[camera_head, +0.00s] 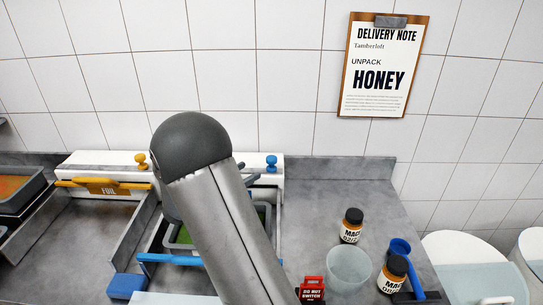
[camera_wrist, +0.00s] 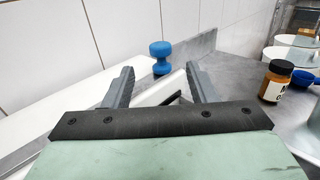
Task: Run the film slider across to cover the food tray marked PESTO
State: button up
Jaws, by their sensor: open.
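A blue knob (camera_head: 271,163) stands on the white housing (camera_head: 85,160) along the back wall; no film label is readable. In the wrist view the blue knob (camera_wrist: 160,56) is upright beyond my gripper (camera_wrist: 160,72), roughly centred between the fingertips and apart from them. A tray with green food (camera_head: 184,236) sits in the middle bay, largely hidden by my arm. No PESTO marking is visible. A blue bar (camera_head: 168,258) crosses the front of this bay.
A yellow FOIL slider (camera_head: 103,187) and yellow knob (camera_head: 141,160) are at left. Jars (camera_head: 351,226), a translucent cup (camera_head: 348,270), a blue scoop (camera_head: 400,247) and a red DO NOT SWITCH tag (camera_head: 312,289) are at right. A delivery note (camera_head: 385,65) hangs above.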

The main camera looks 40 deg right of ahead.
aim_at(267, 160)
jog(key=d, duration=0.3)
jog(key=d+p, duration=0.1)
jog(key=d, duration=0.3)
jog(key=w+d+p, duration=0.1)
jog(key=d, duration=0.2)
jog(key=shift+d, duration=0.4)
grip_shut()
jog(key=shift+a, duration=0.1)
